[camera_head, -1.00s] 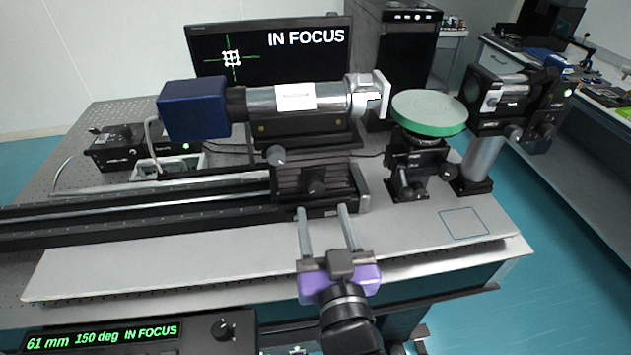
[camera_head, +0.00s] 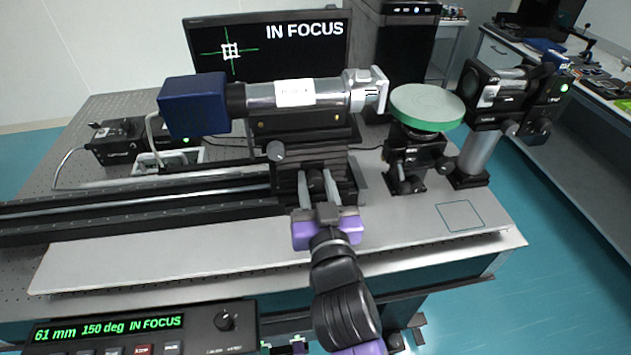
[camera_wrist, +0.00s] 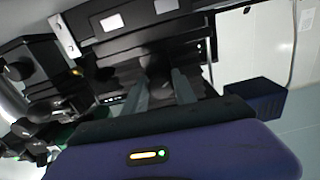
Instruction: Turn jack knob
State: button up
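A dark round knob (camera_head: 316,183) faces me on the front of the black carriage (camera_head: 284,182) under the silver tube. My gripper (camera_head: 317,183) has one finger on each side of this knob, with a gap between the fingers. I cannot tell whether the fingers touch it. In the wrist view my gripper (camera_wrist: 160,88) points at dark carriage parts, and the knob is not clear there. A small black jack (camera_head: 416,158) with its own knobs stands to the right, under a green disc (camera_head: 427,106). My gripper is apart from it.
A silver tube with a blue box (camera_head: 193,106) sits above the carriage on a long black rail (camera_head: 140,213). A monitor (camera_head: 270,45) reads IN FOCUS. A front panel (camera_head: 140,330) reads 61 mm, 150 deg, IN FOCUS. The pale board (camera_head: 180,252) in front is clear.

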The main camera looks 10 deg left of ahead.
grip_shut()
jog(key=shift+f+b, duration=0.1)
jog(key=shift+b, duration=0.45)
jog(key=shift+m+b, duration=0.45)
jog(key=shift+m, duration=0.15)
jog(key=o, duration=0.5)
grip_release()
jog(key=shift+o, duration=0.2)
